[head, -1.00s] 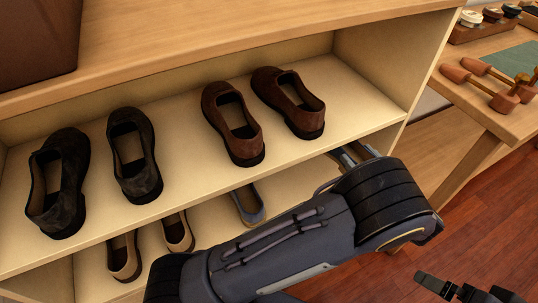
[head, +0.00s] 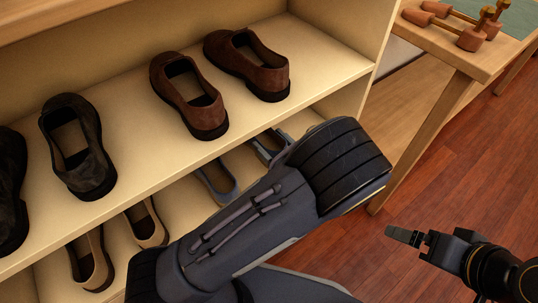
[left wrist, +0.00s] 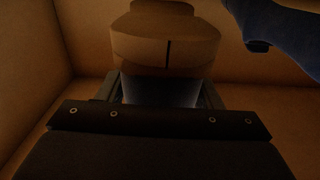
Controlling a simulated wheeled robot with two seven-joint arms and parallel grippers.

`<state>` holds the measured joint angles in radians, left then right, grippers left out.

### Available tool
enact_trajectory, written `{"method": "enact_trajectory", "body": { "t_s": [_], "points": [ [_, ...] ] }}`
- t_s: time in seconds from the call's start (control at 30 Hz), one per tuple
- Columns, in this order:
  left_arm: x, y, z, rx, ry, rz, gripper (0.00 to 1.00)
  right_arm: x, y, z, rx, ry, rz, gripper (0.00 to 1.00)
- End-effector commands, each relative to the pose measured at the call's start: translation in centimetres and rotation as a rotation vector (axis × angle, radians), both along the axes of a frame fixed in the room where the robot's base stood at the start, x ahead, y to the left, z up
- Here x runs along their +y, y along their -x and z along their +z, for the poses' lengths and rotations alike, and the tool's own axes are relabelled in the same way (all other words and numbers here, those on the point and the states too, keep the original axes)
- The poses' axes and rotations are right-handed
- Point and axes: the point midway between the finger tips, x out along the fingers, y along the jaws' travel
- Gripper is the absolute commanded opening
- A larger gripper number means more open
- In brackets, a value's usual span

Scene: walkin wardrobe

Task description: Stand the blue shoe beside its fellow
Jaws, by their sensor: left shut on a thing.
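One blue shoe (head: 217,182) stands on the lower shelf, partly hidden by the upper board and my arm. My left gripper (head: 279,143) is inside the lower compartment, right of that shoe, its fingers mostly hidden. It is shut on the other blue shoe (head: 266,146), of which only a little shows under the board, close to its fellow. In the left wrist view a tan and dark form fills the space at the jaws (left wrist: 160,90); a dark blue shoe (left wrist: 275,25) shows at upper right. My right gripper (head: 405,236) hangs over the floor, seen side-on.
Brown shoes (head: 190,98) and black shoes (head: 77,147) stand on the upper shelf board (head: 240,130), over my left gripper. Beige shoes (head: 148,224) stand lower left. The cabinet's right side wall is close to my left gripper. A wooden bench (head: 440,60) stands at right.

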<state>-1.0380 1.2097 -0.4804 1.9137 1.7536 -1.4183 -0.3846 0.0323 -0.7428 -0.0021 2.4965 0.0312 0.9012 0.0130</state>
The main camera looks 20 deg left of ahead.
Motion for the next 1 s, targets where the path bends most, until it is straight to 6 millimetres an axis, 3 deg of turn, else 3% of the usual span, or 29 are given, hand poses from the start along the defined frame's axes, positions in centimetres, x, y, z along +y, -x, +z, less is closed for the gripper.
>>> {"method": "enact_trajectory", "body": {
  "t_s": [0.3, 0.67, 0.7, 0.87, 1.0],
  "points": [
    [0.8, 0.3, -3.8, -0.001, -0.004, 0.000, 0.25, 0.0, 0.0, -1.9, 0.000, 0.000, 0.000, 1.00],
    [0.8, 0.3, -4.1, -0.001, -0.002, 0.000, 0.25, 0.0, 0.0, -1.9, 0.000, 0.000, 0.000, 1.00],
    [0.7, 0.3, -4.2, 0.000, 0.000, 0.000, 0.62, 0.0, 0.0, -1.9, 0.000, 0.000, 0.000, 1.00],
    [0.7, 0.3, -4.1, 0.000, 0.000, 0.000, 0.81, 0.0, 0.0, -1.9, 0.000, 0.000, 0.000, 1.00],
    [0.7, 0.3, -4.1, 0.000, 0.000, 0.000, 0.81, 0.0, 0.0, -1.9, 0.000, 0.000, 0.000, 1.00]
  ]
}}
